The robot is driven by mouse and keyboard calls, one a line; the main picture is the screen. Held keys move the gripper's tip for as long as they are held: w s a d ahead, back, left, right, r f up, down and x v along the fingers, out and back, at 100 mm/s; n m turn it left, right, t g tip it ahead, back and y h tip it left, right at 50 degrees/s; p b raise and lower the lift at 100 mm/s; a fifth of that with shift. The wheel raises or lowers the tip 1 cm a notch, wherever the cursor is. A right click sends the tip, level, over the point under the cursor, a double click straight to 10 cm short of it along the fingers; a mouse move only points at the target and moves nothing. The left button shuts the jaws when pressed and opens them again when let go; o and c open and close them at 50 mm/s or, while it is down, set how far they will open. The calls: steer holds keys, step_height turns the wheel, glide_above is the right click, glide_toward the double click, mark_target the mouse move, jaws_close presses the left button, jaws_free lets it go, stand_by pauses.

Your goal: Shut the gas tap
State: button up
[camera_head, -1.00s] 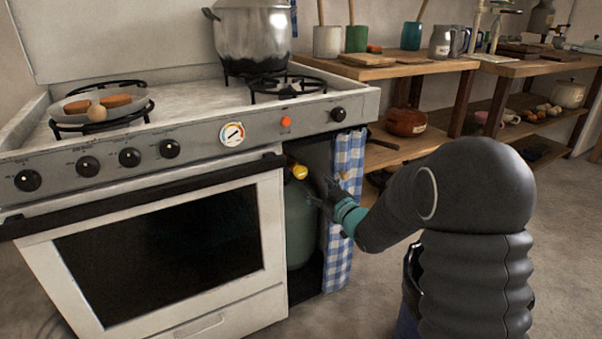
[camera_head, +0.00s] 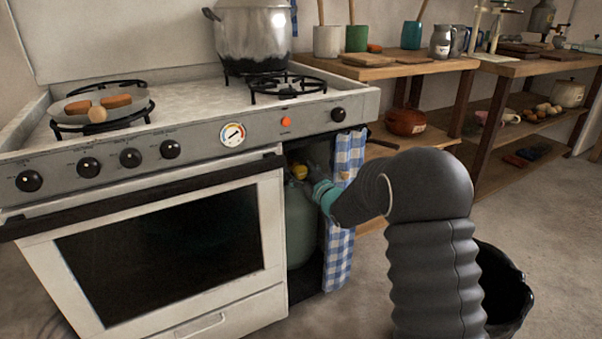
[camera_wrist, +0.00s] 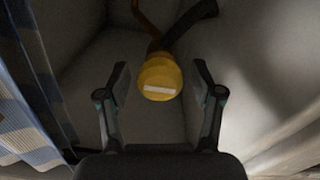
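The gas tap is a yellow round knob (camera_head: 299,171) on top of a green gas cylinder (camera_head: 299,222), in the open bay at the right of the stove. In the wrist view the yellow knob (camera_wrist: 159,77), with a pale bar across its face, sits between the tips of my gripper's two fingers. My gripper (camera_wrist: 160,92) is open, with a visible gap on each side of the knob. In the head view my gripper (camera_head: 308,176) reaches into the bay from the right, and its fingers are dark and partly hard to make out.
A blue checked curtain (camera_head: 341,215) hangs at the bay's right edge, close beside my arm. The stove (camera_head: 240,125) carries a large pot (camera_head: 250,40) and a pan (camera_head: 78,103). A wooden shelf (camera_head: 400,70) stands behind my arm. A dark hose (camera_wrist: 190,22) runs behind the knob.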

steer(key=c, duration=1)
steer(key=shift+o, duration=0.2)
steer(key=shift+m, duration=0.3)
steer(key=m, duration=0.8)
steer(key=shift+r+p, duration=0.1)
steer(key=shift+p, duration=0.25)
steer(key=m+p, duration=0.1)
steer(key=m, duration=0.3)
steer(key=m+p, duration=0.1)
steer(key=m, duration=0.4)
steer(key=shift+p, duration=0.4)
steer(key=shift+m, duration=0.3)
